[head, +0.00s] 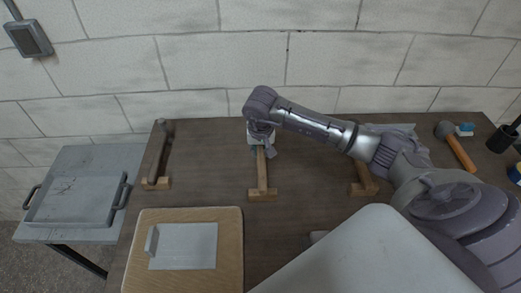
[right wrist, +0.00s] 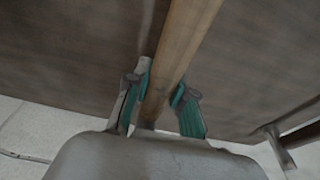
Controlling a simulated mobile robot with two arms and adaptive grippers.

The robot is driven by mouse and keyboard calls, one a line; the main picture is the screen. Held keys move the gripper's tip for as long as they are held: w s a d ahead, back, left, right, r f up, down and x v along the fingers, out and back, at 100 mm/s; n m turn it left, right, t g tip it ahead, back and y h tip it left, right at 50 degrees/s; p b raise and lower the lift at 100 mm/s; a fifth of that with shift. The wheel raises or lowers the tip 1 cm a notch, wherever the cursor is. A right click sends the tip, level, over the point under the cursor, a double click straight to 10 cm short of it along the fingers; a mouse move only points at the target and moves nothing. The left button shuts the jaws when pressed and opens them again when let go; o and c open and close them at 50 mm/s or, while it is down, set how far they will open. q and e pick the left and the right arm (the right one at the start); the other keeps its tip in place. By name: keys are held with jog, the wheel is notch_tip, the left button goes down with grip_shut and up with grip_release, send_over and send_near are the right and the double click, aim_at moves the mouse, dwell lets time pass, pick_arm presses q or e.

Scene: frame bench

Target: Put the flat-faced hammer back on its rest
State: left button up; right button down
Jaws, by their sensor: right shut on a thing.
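My right gripper (head: 259,150) reaches over the middle of the bench from the right. It is shut on the pale wooden handle (head: 262,171) of a hammer, whose near end lies at the middle wooden rest (head: 263,195). I cannot tell whether the handle touches the rest. In the right wrist view, the wooden handle (right wrist: 180,45) runs between the teal fingertips of the gripper (right wrist: 161,100). The hammer's head is mostly hidden by the gripper, so its face shape cannot be told. My left gripper is not in view.
A dark tool (head: 162,148) lies on the left rest (head: 155,184). A right rest (head: 364,187) is partly behind my arm. A board (head: 135,260) lies front left; a tray (head: 77,222) stands on a side table.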

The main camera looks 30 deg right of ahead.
jog(key=shift+f, duration=0.75)
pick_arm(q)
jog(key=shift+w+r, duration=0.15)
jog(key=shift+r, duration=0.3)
pick_arm(e)
jog(key=shift+f, duration=0.2)
jog(key=c, duration=1)
grip_release()
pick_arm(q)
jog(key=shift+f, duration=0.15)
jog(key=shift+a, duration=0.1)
pick_arm(e)
jog(key=shift+r, duration=0.15)
